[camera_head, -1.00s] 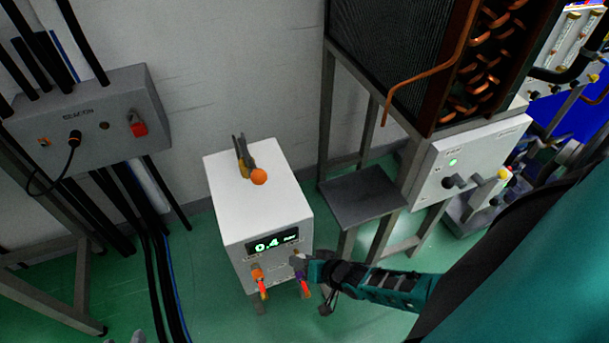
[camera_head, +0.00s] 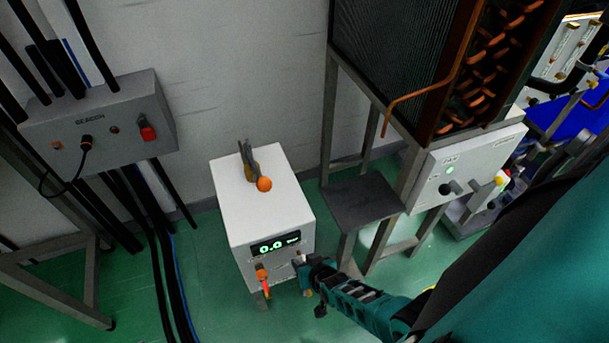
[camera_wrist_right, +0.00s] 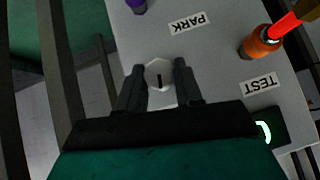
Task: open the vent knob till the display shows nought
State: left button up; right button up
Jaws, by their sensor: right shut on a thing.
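The white box (camera_head: 235,205) stands on the floor, and its dark display (camera_head: 276,246) reads 0.0 in green. The vent knob (camera_wrist_right: 159,73), pale, many-sided and with a dark slot, sits on the box's front panel. My right gripper (camera_wrist_right: 160,78) has one finger on each side of the knob and is shut on it. In the head view my right gripper (camera_head: 300,264) is against the right part of the front panel and mostly hides the knob. My left gripper is not in view.
An orange plug (camera_wrist_right: 260,40) sits near the TEST label, and a purple part (camera_wrist_right: 138,6) shows near the PARK label. A dark stool-like stand (camera_head: 362,202) is to the right.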

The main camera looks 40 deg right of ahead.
jog(key=shift+w+d, duration=0.1)
jog(key=o, duration=1)
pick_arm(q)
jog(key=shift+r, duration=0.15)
pick_arm(e)
jog(key=shift+o, duration=0.2)
jog(key=shift+r, duration=0.1)
